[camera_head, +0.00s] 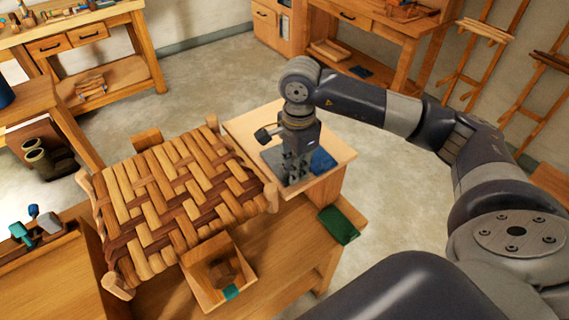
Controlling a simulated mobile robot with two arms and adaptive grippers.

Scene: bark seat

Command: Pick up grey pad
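A grey pad (271,159) lies on the light wooden tray (247,124) at the right of the woven seat, beside a dark blue pad (322,160). My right gripper (293,176) points down over the grey pad and covers part of it. Its fingers are small and dark here, so I cannot tell whether they are open, shut or touching the pad. My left gripper is out of view.
The woven bark seat (178,198) stands close left of the tray. A small wooden box (196,290) with a brown block is in front, and a green pad (338,225) lies at the bench's right edge. Open floor (391,172) is to the right.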

